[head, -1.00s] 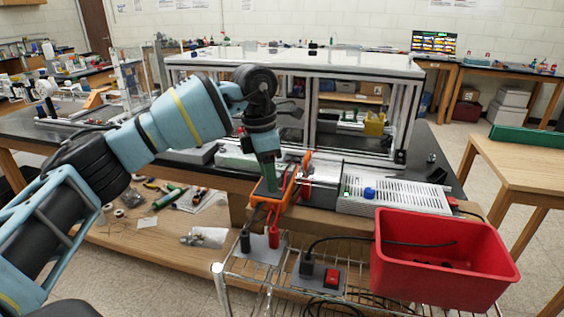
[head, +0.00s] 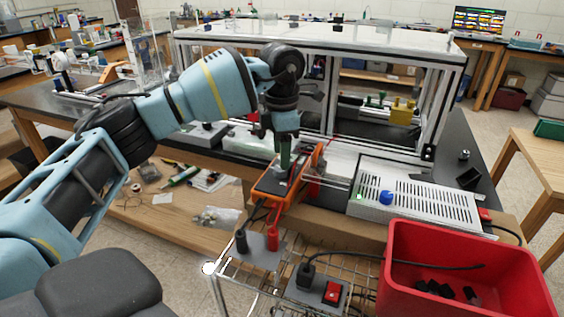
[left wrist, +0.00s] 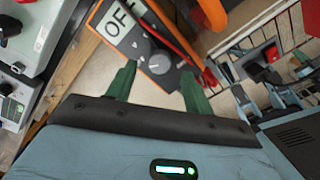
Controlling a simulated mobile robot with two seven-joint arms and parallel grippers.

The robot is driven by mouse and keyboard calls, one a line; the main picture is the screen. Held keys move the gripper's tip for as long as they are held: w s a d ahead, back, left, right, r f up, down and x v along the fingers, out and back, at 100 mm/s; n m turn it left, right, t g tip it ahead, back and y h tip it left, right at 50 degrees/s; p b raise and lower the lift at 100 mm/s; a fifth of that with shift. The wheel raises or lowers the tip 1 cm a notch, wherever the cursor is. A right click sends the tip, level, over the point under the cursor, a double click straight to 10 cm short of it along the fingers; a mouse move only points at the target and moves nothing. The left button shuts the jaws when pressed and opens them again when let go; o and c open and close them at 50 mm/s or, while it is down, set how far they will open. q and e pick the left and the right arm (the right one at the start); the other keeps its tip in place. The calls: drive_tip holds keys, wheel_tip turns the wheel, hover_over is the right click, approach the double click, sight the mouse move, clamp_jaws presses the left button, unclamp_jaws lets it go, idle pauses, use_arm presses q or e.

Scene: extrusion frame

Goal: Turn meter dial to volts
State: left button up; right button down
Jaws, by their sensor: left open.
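The orange and dark meter (head: 268,188) stands tilted near the bench's front edge, with black and red leads at its lower end. In the left wrist view its face (left wrist: 147,42) shows a label or display reading "OFF" and a grey round dial (left wrist: 159,63). My left gripper (head: 284,163) points down over the meter's face and hides part of it. Its green fingers are open, one on each side of the dial in the left wrist view (left wrist: 158,72). Contact with the dial cannot be told. My right gripper is not in view.
A white vented power supply (head: 415,207) with a blue knob sits right of the meter. A red bin (head: 470,250) and a wire rack (head: 225,270) with a red switch (head: 332,293) are in front. An aluminium extrusion frame (head: 435,100) stands behind.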

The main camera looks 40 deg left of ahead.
sight(280, 171)
use_arm(q)
wheel_tip(280, 171, down, 3)
drive_tip(key=shift+s+f, duration=0.1)
drive_tip(key=shift+f, duration=0.25)
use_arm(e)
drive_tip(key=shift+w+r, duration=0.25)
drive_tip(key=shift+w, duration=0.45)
use_arm(q)
drive_tip(key=shift+c, duration=0.4)
drive_tip(key=c, duration=0.9)
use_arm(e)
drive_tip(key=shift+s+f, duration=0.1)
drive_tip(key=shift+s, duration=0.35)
